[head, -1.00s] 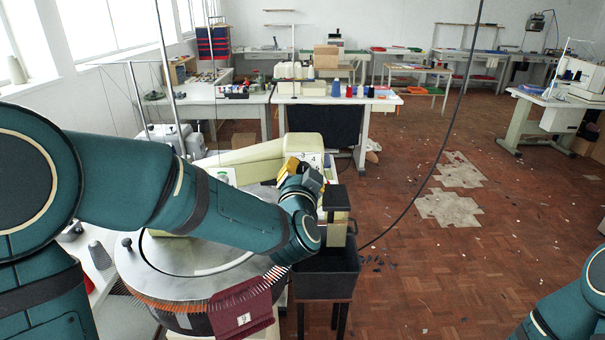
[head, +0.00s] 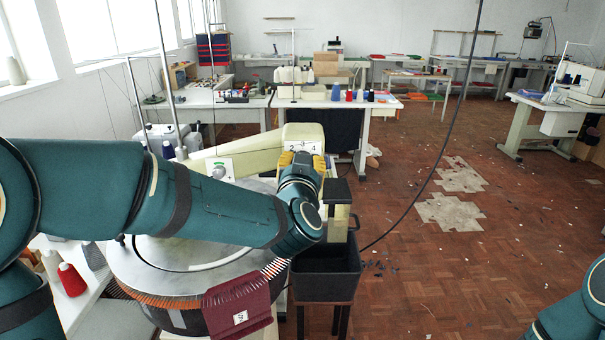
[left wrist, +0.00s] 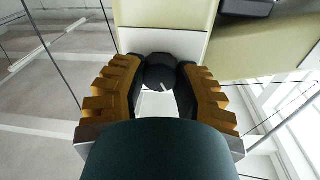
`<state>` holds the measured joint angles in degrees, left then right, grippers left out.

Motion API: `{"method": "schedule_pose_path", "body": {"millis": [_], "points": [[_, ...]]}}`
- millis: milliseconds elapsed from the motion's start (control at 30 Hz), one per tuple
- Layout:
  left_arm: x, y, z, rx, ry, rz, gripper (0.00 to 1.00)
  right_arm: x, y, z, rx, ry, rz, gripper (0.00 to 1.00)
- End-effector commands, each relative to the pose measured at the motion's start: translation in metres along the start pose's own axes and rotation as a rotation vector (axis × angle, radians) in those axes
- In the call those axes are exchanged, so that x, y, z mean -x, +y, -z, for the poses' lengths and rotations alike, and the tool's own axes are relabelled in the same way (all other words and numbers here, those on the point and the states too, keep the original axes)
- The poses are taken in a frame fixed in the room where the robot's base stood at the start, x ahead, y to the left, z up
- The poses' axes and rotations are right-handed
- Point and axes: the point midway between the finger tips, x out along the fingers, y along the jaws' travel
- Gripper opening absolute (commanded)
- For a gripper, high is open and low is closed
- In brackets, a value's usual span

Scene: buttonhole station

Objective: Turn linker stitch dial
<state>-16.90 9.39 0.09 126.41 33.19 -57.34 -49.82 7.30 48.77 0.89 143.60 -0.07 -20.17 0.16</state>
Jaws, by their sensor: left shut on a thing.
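The stitch dial (left wrist: 160,72) is a round dark knob with a white pointer line, on a white plate of the cream linker (head: 300,133). In the left wrist view it sits between the two yellow-backed, dark-padded fingers of my left gripper (left wrist: 160,85), which is shut on it. In the head view my left gripper (head: 301,160) is at the end of the linker's cream arm, and my wrist hides the dial. A white plate with a "2" (head: 318,148) shows just above the fingers. Of my right arm only a link shows at the lower right; its gripper is out of view.
The linker's round metal bed (head: 190,252) with orange points lies below my left arm, a maroon knit piece (head: 240,306) hanging from its edge. A black bin (head: 327,273) stands right of it. Yarn cones (head: 71,280) stand left. The floor at right is open.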

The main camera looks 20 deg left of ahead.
Motion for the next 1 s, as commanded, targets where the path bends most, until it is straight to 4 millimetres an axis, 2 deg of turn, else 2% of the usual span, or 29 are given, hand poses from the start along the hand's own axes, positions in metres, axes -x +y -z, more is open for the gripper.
{"method": "schedule_pose_path", "body": {"millis": [100, 433, 1000], "points": [[0.000, -0.001, -0.003, 0.092, 0.007, 0.006, 0.00, -0.012, 0.005, 0.001, 0.001, 0.005, 0.000, 0.00], [0.000, -0.001, -0.001, 0.271, 0.019, 0.014, 0.00, -0.028, 0.010, 0.003, 0.002, 0.014, -0.001, 0.00], [0.000, -0.001, 0.000, 0.328, 0.021, 0.017, 0.00, -0.031, 0.012, 0.004, 0.002, 0.017, -0.001, 0.00]]}}
